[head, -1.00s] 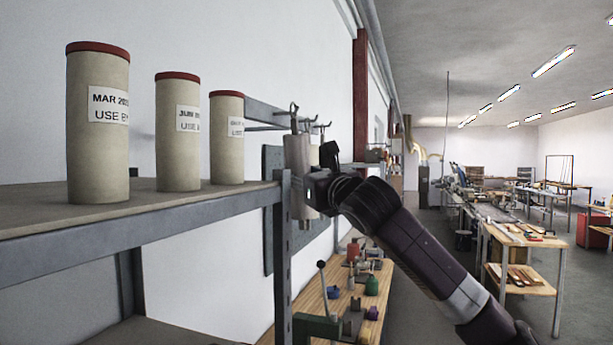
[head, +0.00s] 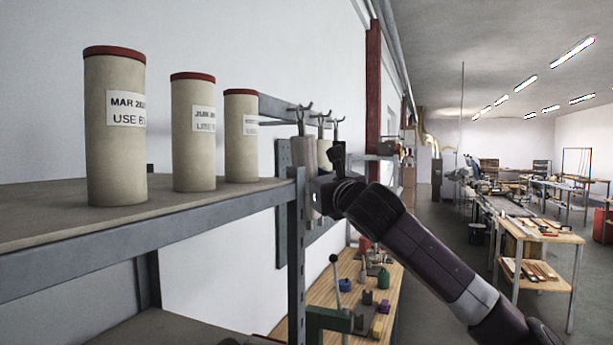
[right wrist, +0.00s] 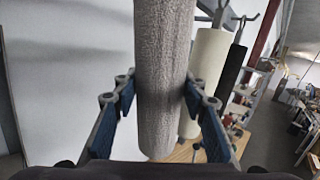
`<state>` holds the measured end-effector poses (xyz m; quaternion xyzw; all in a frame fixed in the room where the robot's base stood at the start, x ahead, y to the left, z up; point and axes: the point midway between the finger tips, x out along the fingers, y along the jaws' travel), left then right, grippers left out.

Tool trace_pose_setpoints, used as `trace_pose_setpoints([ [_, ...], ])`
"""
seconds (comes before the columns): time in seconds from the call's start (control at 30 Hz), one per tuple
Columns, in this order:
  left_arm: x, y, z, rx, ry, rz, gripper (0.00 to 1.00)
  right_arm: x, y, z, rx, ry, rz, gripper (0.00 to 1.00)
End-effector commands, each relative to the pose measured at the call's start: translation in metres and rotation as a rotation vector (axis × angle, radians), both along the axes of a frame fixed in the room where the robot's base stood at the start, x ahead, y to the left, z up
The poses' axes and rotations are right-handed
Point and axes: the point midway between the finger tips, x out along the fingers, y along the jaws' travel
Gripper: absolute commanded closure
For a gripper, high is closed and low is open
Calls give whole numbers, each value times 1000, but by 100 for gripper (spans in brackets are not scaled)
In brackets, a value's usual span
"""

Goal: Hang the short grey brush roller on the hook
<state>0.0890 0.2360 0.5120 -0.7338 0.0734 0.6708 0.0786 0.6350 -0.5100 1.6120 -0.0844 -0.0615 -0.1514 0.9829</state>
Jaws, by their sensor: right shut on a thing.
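The grey brush roller (head: 303,155) hangs upright in my right gripper (head: 316,196), partly hidden by the shelf post and the gripper. In the right wrist view the textured grey roller (right wrist: 163,60) stands between the two blue fingers (right wrist: 160,98), which are shut on it. Its top is out of that view. In the head view the roller's top loop is close to a hook (head: 307,108) on the grey rail (head: 284,110); I cannot tell whether they touch. My left gripper is not in view.
A cream roller (right wrist: 208,65) and a black roller (right wrist: 231,75) hang behind the grey one. The shelf (head: 150,225) at left bears three red-capped cylinders (head: 116,125). Its upright post (head: 297,250) is close to my gripper. A cluttered bench (head: 350,300) lies below.

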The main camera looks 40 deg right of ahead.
Motion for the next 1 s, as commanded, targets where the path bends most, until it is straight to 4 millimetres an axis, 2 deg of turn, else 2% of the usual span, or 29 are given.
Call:
trace_pose_setpoints([
  [0.1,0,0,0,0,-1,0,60,-1,0,1,-1,-3,-1,93],
  [0.13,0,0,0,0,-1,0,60,-1,0,1,-1,-3,-1,59],
  [0.3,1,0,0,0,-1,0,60,0,0,1,-1,-2,-1,40],
  [0.67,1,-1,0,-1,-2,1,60,-3,0,-1,-1,1,-1,40],
  [0.83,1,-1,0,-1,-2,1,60,-22,6,-4,-5,2,-2,40],
  [1.0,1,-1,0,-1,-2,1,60,-52,15,-8,-7,2,-4,40],
])
